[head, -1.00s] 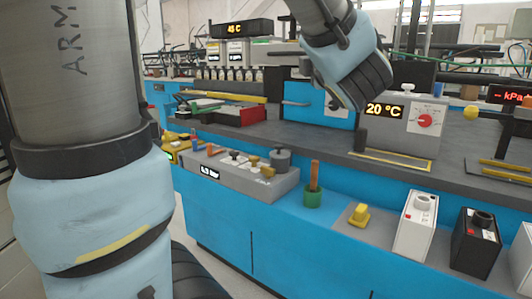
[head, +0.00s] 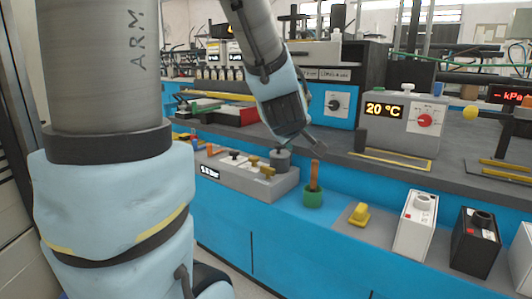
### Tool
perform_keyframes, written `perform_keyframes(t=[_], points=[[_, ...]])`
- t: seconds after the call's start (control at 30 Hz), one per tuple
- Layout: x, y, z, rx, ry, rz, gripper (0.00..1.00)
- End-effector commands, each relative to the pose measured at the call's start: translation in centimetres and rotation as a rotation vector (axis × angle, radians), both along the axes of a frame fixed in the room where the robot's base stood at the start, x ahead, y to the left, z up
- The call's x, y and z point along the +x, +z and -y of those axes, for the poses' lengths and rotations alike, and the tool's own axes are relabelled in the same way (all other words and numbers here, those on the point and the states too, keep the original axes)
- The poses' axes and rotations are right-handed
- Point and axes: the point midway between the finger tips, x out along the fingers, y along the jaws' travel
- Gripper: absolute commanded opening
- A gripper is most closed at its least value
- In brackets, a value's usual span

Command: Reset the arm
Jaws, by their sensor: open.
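My arm rises large on the left and comes down from the top centre, its light blue wrist pointing down and to the right. My gripper (head: 303,143) is at the wrist's lower end, open, with nothing seen in it. It hangs just above a grey control box (head: 240,178) with a "bar" display. A dark grey knob (head: 280,160) on that box is close below the fingers, and I cannot tell whether they touch. A green cup (head: 313,199) holding an orange-brown stick (head: 314,175) stands just right of and below the gripper.
A yellow block (head: 359,214) sits on a grey pad. A white box (head: 415,225) and a black box (head: 476,243) stand to its right on the blue ledge. A "20 °C" unit (head: 401,120) stands on the dark worktop (head: 340,140) behind.

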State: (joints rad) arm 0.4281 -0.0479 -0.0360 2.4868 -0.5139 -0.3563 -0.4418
Motion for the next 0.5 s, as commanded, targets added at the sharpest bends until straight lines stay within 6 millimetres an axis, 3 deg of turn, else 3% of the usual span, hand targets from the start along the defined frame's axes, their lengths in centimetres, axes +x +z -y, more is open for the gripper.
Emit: perform_keyframes(t=[0.03, 0.1, 0.2, 0.3, 0.5], points=[[-0.7, -2.5, -1.6, 0.091, -0.052, -0.082, 0.47], [-2.4, -5.6, -3.6, 0.213, -0.144, -0.199, 0.47], [-5.3, -9.2, -6.6, 0.357, -0.266, -0.357, 0.47], [-8.2, -11.6, -9.5, 0.463, -0.375, -0.498, 0.47], [-13.9, -14.4, -14.6, 0.600, -0.560, -0.741, 0.47]])
